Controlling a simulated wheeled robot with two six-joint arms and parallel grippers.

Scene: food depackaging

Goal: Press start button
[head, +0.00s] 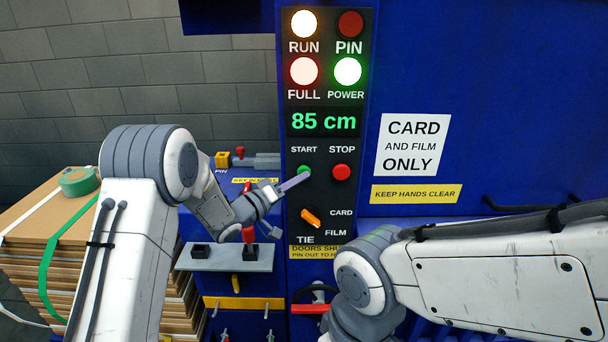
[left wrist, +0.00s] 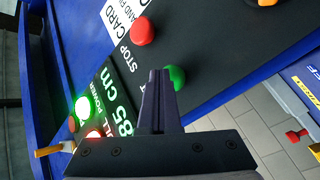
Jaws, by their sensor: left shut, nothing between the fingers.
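The green START button (head: 304,171) sits on the black control panel, under the START label and left of the red STOP button (head: 341,172). My left gripper (head: 306,176) is shut and empty, with its thin fingertips at the START button's lower edge in the head view. In the left wrist view, the closed fingers (left wrist: 158,80) appear right beside the green button (left wrist: 178,76), partly overlapping it. I cannot tell whether they touch. My right arm crosses the lower right, but its gripper is outside the view.
Above the buttons, a display (head: 323,121) reads 85 cm. The RUN (head: 304,23), FULL (head: 304,71) and POWER (head: 348,71) lamps glow; PIN (head: 350,23) is dark red. An orange selector (head: 311,218) is below. Stacked cardboard (head: 38,235) with green tape stands left.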

